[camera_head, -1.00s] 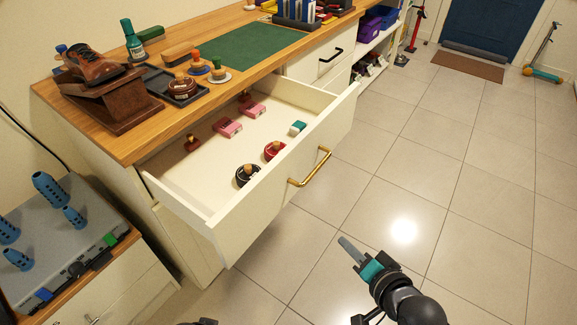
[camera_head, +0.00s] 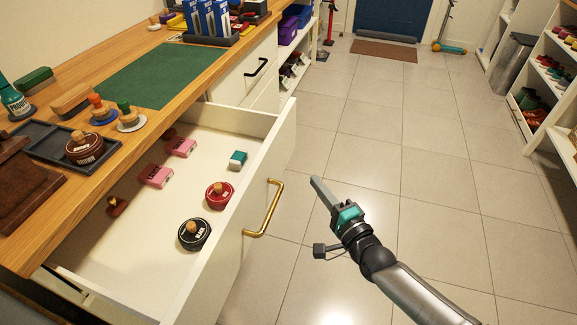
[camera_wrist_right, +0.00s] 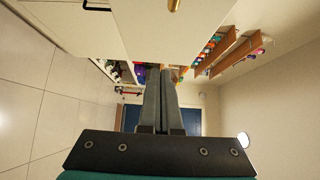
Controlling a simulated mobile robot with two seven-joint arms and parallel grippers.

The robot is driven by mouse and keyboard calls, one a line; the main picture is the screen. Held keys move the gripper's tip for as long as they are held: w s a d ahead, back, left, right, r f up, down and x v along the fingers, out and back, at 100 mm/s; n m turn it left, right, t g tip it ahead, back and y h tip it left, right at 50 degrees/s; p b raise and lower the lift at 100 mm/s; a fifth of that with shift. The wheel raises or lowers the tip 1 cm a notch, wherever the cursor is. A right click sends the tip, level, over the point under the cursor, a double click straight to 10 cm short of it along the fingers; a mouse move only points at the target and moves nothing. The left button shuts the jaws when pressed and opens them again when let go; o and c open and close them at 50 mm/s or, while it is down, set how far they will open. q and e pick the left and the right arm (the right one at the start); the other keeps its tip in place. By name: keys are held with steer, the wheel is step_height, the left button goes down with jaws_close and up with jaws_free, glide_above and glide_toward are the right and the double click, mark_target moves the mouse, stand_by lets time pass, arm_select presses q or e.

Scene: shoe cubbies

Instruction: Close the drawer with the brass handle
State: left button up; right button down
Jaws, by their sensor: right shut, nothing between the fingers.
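The white drawer (camera_head: 240,244) with the brass handle (camera_head: 266,208) stands pulled far out of the wooden-topped counter. Inside lie a red tin (camera_head: 219,194), a black tin (camera_head: 194,234), pink boxes (camera_head: 156,176) and a small teal-and-white block (camera_head: 237,160). My right gripper (camera_head: 317,185) is shut and empty, in front of the drawer and to the right of the handle, apart from it. In the right wrist view the fingers (camera_wrist_right: 160,100) are together, and the end of the brass handle (camera_wrist_right: 174,5) shows at the top edge. My left gripper is out of view.
The counter top (camera_head: 200,70) holds a green mat (camera_head: 150,73), a dark tray (camera_head: 45,145) and several bottles and brushes. A closed drawer with a black handle (camera_head: 256,67) is farther along. Tiled floor is clear on the right, with shoe shelves (camera_head: 545,110) beyond.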

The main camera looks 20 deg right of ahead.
steer(key=b, duration=0.2)
glide_toward(281, 155)
steer(key=w+d, duration=0.3)
arm_select(q)
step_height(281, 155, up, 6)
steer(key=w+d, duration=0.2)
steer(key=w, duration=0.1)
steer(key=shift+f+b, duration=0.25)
steer(key=shift+b, duration=0.05)
arm_select(e)
steer(key=shift+w+a+f, duration=0.1)
steer(key=shift+w+a, duration=0.65)
steer(key=shift+a, duration=0.2)
steer(key=shift+w+a+f, duration=0.1)
steer(key=shift+w+a, duration=0.65)
steer(key=shift+a, duration=0.25)
